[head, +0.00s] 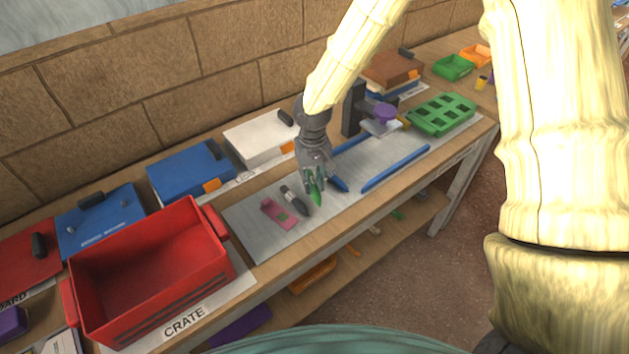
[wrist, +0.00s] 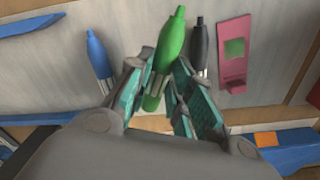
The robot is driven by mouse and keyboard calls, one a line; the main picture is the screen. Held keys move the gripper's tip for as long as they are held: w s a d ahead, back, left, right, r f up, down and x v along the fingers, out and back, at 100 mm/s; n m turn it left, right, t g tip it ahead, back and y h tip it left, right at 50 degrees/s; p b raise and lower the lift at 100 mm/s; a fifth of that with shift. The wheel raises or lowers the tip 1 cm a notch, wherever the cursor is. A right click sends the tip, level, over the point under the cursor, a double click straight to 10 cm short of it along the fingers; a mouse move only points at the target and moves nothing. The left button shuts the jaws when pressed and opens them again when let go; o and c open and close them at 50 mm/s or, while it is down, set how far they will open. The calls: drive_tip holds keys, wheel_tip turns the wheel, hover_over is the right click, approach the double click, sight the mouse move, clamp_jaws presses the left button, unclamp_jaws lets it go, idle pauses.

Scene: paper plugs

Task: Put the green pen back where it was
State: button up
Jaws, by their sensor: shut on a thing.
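The green pen (head: 315,189) is between the fingertips of my gripper (head: 314,180), above the grey mat (head: 252,240) on the bench. In the wrist view my gripper (wrist: 165,85) is shut on the green pen (wrist: 170,48), whose body sticks out beyond the fingers. A blue pen (wrist: 98,54) lies to its left in the wrist view, and a dark grey pen (wrist: 199,46) to its right; the dark pen (head: 294,200) also shows in the head view. The tip of the blue pen (head: 339,184) shows just right of my gripper in the head view.
A pink piece with a green square (head: 279,214) lies left of the dark pen. A red crate (head: 150,270) stands at the left. Blue bars (head: 395,168), a purple-topped stand (head: 383,112) and a green tray (head: 442,114) are to the right. Boxes line the back.

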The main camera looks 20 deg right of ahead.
sight(315, 181)
drive_tip(key=shift+w+d+p, duration=0.3)
drive_tip(key=shift+w+d, duration=0.25)
drive_tip(key=shift+w, duration=0.1)
drive_tip(key=shift+a+f+p, duration=0.1)
drive_tip(key=shift+f+p, duration=0.35)
drive_tip(key=shift+f, duration=1.3)
drive_tip(key=o, duration=0.8)
drive_tip(key=shift+r+b, duration=0.9)
drive_tip(key=shift+r, duration=5.1)
